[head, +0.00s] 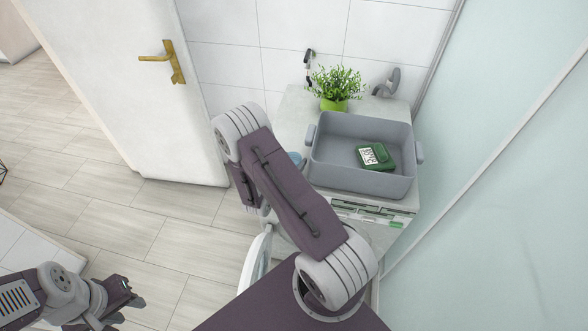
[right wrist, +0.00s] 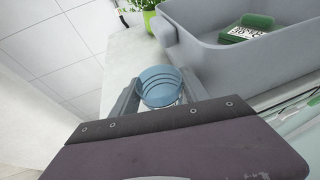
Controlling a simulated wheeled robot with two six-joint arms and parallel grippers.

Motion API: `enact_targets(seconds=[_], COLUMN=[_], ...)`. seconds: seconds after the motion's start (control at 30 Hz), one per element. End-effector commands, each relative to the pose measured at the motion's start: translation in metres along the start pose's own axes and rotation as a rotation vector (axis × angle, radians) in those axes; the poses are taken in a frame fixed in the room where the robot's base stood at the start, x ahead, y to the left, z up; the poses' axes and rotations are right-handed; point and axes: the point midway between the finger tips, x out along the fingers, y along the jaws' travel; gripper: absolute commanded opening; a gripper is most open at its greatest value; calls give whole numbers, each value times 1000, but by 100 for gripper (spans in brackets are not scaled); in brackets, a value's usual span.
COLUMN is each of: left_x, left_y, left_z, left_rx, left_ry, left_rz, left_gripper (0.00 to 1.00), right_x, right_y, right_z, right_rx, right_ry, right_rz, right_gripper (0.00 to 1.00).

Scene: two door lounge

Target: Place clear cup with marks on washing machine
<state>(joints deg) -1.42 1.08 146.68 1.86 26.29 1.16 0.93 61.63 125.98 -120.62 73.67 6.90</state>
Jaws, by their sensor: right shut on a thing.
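The clear cup with marks (right wrist: 160,84) is bluish and see-through, with dark rings around it. In the right wrist view my right gripper (right wrist: 161,96) has a finger on each side of it and is shut on it. In the head view only a bit of the cup (head: 296,158) shows past my right arm, at the left side of the washing machine (head: 293,112). I cannot tell whether the cup touches the machine's top. My left gripper (head: 132,294) is low at the left, away from the machine; its jaw opening is unclear.
A grey basin (head: 340,178) holding a green device (head: 375,157) covers much of the machine's top. A potted plant (head: 336,88) stands behind it. A strip of top left of the basin is bare. A white door (head: 130,80) stands at left, a glass panel (head: 490,170) at right.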

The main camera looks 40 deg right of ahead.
Motion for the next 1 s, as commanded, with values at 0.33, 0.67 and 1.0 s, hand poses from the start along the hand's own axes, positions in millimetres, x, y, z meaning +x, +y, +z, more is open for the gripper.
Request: enact_targets(seconds=[0.33,0.67,1.0], left_x=[0,0,3], left_y=[0,0,0], left_z=[0,0,0], left_rx=[0,0,0], left_ry=[0,0,0], left_rz=[0,0,0], left_gripper=[36,36,36], right_x=[12,16,17], right_y=[-1,0,0], right_z=[-33,-43,-46], right_rx=[-3,1,1], right_ry=[1,-1,-1], right_rz=[-2,0,0], right_gripper=[15,15,62])
